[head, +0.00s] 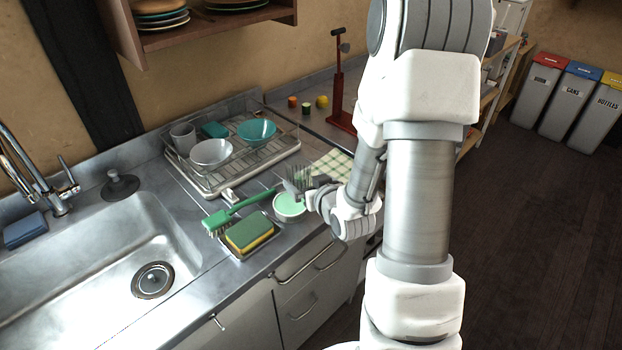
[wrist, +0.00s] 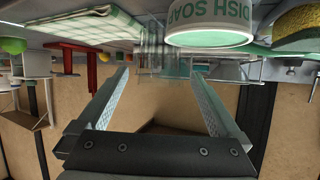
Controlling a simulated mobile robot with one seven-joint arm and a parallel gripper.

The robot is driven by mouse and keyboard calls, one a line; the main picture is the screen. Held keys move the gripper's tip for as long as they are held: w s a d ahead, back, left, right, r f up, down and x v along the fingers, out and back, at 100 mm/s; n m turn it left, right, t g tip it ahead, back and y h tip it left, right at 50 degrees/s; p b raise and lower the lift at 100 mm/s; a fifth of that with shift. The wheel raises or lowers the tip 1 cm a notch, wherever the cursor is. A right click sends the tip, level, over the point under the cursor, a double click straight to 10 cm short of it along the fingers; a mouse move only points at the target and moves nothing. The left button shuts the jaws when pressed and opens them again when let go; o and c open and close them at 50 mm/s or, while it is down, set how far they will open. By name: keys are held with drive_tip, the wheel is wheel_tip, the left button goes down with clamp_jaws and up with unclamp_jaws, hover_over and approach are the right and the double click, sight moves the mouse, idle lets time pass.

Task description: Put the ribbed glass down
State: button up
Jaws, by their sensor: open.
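The ribbed glass (wrist: 163,48) is clear and shows in the wrist view, which is upside down. It appears to stand upright on the counter, in line with the gap between my fingertips. My gripper (wrist: 160,76) is open, with one finger to each side of that gap. Whether a finger touches the glass I cannot tell. In the head view the glass (head: 299,172) is a faint ribbed shape beside my gripper (head: 303,193), low over the counter and partly hidden by my wrist.
A dish soap tub (head: 289,207) is close beside my gripper. A green brush (head: 238,207) and sponge (head: 250,233) lie left of it. A dish rack (head: 225,180) stands behind, a checked cloth (head: 333,163) beyond. The sink (head: 120,255) is at left.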

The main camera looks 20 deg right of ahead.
drive_tip(key=shift+s+r+p, duration=0.5)
drive_tip(key=shift+r+p, duration=0.05)
drive_tip(key=shift+p, duration=1.9)
drive_tip(key=s+p, duration=0.1)
drive_tip(key=p, duration=0.3)
drive_tip(key=shift+s+a+r, duration=0.1)
drive_tip(key=shift+s, duration=0.15)
